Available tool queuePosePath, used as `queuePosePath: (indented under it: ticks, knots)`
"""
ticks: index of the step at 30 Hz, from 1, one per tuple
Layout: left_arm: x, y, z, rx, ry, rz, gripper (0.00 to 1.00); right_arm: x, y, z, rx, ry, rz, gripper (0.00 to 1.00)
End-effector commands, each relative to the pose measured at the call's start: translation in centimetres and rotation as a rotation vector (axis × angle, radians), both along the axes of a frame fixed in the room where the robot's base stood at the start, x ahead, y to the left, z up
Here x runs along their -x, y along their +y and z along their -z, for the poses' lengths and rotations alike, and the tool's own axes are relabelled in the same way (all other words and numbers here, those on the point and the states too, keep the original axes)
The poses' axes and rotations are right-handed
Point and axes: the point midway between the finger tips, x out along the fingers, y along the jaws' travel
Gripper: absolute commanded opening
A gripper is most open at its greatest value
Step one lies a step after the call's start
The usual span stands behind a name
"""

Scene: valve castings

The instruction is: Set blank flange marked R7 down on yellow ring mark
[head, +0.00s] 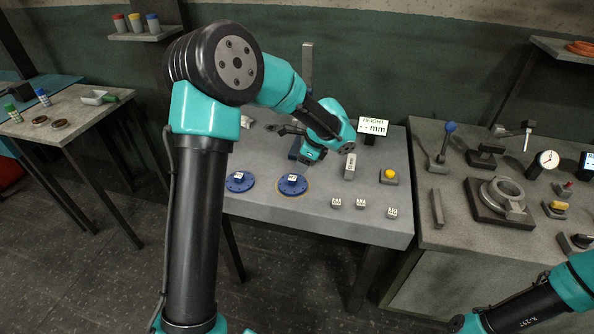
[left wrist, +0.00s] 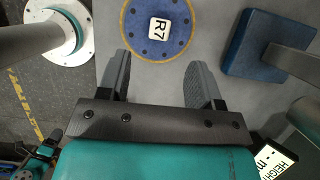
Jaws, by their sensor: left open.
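The blank flange marked R7 (left wrist: 133,34) is a blue disc with small holes round its rim and a white label block on top. It lies flat at the top of the left wrist view. A thin yellow edge, the ring mark (left wrist: 157,61), shows around it. In the head view, the blue flange with a yellowish edge (head: 283,190) appears to be the same one. My left gripper (left wrist: 159,60) is open and empty, its two fingers pointing toward the flange and apart from it.
A second blue flange (head: 240,188) lies to the left. A blue-based stand (left wrist: 245,60) with a grey post is close on the right, and a height display (head: 373,126) stands behind. Small labelled blocks (head: 360,203) and a yellow button (head: 389,175) are on the right.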

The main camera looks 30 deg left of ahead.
Motion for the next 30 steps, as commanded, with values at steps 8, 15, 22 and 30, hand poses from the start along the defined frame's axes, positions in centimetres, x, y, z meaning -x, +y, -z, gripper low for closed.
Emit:
queuePosePath:
  ticks: [8,15,22,30]
  knots:
    - [-0.6,-2.1,-5.1,0.001,-0.005,0.001,0.59,0.0,0.0,0.0,0.000,0.000,0.000,0.43]
    - [-0.9,-3.3,-8.1,0.000,-0.002,0.000,0.59,0.0,0.0,0.0,0.000,0.000,0.000,0.43]
    - [-0.9,-3.6,-8.8,0.000,0.000,0.000,0.59,0.0,0.0,0.0,0.000,0.000,0.000,0.43]
    - [-0.9,-3.5,-8.8,0.000,0.000,0.000,0.59,0.0,0.0,0.0,0.000,0.000,0.000,0.43]
